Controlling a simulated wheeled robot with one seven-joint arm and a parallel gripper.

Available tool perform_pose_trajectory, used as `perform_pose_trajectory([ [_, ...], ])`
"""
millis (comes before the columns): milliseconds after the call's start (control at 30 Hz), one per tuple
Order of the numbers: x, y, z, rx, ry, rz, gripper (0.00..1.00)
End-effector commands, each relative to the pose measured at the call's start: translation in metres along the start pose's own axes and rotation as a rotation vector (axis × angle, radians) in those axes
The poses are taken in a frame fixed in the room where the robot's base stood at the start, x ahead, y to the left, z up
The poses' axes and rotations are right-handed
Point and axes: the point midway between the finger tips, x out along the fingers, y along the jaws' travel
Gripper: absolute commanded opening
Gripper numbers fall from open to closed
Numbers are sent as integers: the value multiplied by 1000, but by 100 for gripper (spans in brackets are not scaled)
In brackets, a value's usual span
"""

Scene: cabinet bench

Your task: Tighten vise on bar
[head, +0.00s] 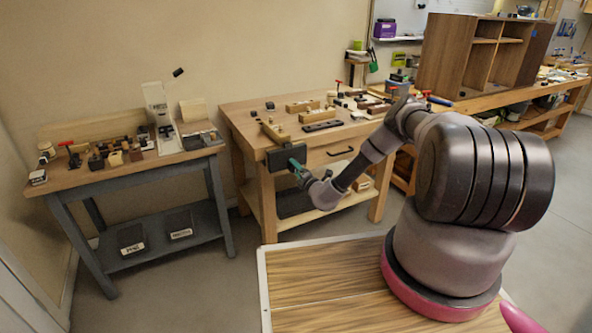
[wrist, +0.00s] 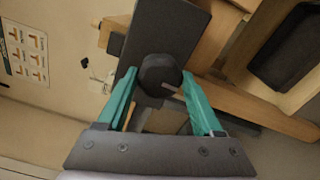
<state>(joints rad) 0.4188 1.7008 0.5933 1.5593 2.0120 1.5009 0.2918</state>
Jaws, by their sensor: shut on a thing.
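The vise (head: 284,156) has a dark, flat front jaw on the left front edge of the wooden workbench. In the wrist view the dark jaw plate (wrist: 185,32) fills the upper middle, with a round black screw knob (wrist: 159,70) in front of it. My gripper (head: 297,166) has teal fingers, one on each side of the knob, shut on it. A thin rod shows at the knob's right side. A wooden piece (head: 276,132) lies behind the front jaw; I cannot tell whether it is the bar. The gap between the jaws is hidden.
The workbench (head: 238,118) carries wooden blocks and tools, and has a drawer with a black handle (head: 340,152) right of the vise. A grey-legged table (head: 105,174) with small items stands left. Open floor lies between them.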

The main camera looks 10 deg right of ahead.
Motion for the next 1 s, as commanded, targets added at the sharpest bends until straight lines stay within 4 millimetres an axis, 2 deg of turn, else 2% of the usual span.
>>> perform_pose_trajectory([
  [67, -1, -2, 0, -1, 1, -3, 19],
  [100, -1, -2, 0, -2, 1, -3, 75],
  [133, -1, -2, 0, -2, 1, -3, 87],
  [167, -1, -1, 0, -2, 0, -3, 93],
  [533, -3, -1, 0, -4, 0, -1, 93],
  [1000, -40, 0, 0, -4, 0, -1, 93],
])
